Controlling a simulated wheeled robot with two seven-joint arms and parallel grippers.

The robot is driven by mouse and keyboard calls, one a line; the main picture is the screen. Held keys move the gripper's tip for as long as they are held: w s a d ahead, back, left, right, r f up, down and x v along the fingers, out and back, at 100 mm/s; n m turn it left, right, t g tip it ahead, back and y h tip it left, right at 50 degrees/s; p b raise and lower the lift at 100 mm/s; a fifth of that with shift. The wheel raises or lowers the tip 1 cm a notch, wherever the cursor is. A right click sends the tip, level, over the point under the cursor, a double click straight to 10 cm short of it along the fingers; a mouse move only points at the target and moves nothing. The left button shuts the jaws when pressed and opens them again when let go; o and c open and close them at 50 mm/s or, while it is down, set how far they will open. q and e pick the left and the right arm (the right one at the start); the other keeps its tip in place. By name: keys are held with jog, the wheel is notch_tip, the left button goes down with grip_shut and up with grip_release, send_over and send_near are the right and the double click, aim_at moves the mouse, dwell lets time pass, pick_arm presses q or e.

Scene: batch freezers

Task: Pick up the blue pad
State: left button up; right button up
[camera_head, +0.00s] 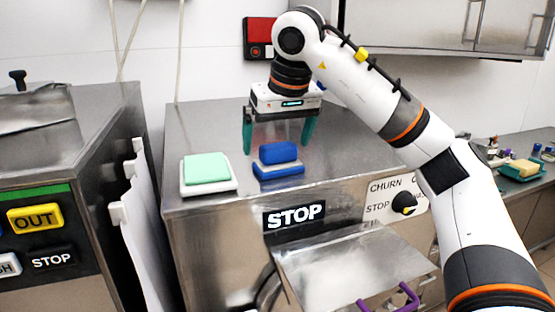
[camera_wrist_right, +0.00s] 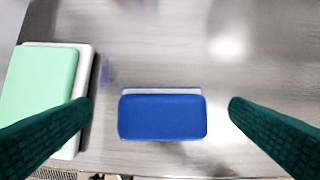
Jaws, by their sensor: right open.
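The blue pad (camera_head: 278,152) sits on a flat blue base (camera_head: 279,170) on top of the steel machine, near its front edge. In the right wrist view the blue pad (camera_wrist_right: 162,117) lies in the middle, with a pale strip showing along its far edge. My right gripper (camera_head: 277,147) is open above and around the pad, with its green fingers pointing down. In the wrist view one finger is on each side of the pad, with a gap on both sides. My left gripper is not in view.
A mint green pad (camera_head: 206,167) on a white tray (camera_head: 222,189) stands left of the blue pad, and the left finger overlaps the tray's edge in the wrist view. A red switch box (camera_head: 259,38) is on the wall behind. The steel top (camera_head: 350,132) is clear to the right.

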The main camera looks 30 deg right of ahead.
aim_at(278, 145)
jog(key=p+x, duration=0.1)
jog(key=x, duration=0.2)
jog(key=shift+s+d+f, duration=0.15)
jog(key=shift+d+f, duration=0.05)
jog(key=shift+f, duration=0.25)
jog(key=shift+a, duration=0.1)
jog(key=shift+c, duration=1.1)
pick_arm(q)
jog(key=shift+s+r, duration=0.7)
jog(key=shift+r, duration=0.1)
pick_arm(e)
jog(key=c, duration=0.7)
jog(key=shift+r, duration=0.1)
jog(key=shift+r, duration=0.2)
notch_tip(278, 145, up, 9)
jog(key=shift+f, duration=0.1)
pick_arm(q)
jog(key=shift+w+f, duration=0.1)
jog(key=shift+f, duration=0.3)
pick_arm(e)
jog(key=shift+r, duration=0.4)
